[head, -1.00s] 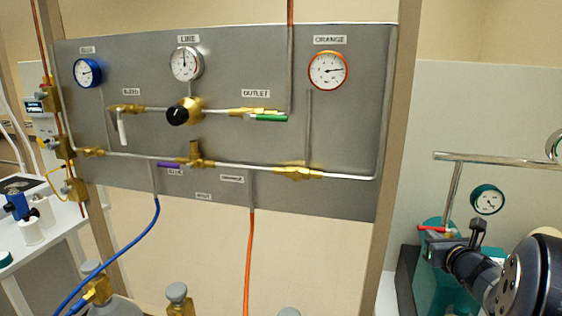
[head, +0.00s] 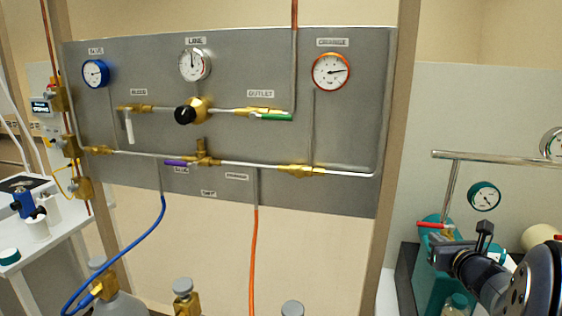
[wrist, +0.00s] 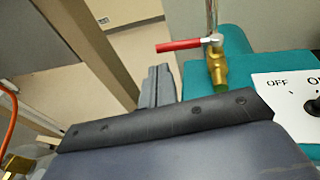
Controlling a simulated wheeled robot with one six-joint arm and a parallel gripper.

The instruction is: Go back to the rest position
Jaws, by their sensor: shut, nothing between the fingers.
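My gripper (head: 443,257) is at the lower right of the head view, in front of a teal unit with a red-handled valve (head: 436,226). In the wrist view my gripper's grey fingers (wrist: 158,80) are together and hold nothing. The red-handled brass valve (wrist: 190,45) is just beyond and right of them. I cannot tell the exact gap between fingers and valve.
A grey gauge panel (head: 235,135) with valves and pipes fills the middle. Blue (head: 150,235) and orange (head: 254,260) hoses hang below it towards cylinders. A white bench (head: 50,235) stands left. A metal rail (head: 490,158) and teal gauge (head: 484,196) are at right.

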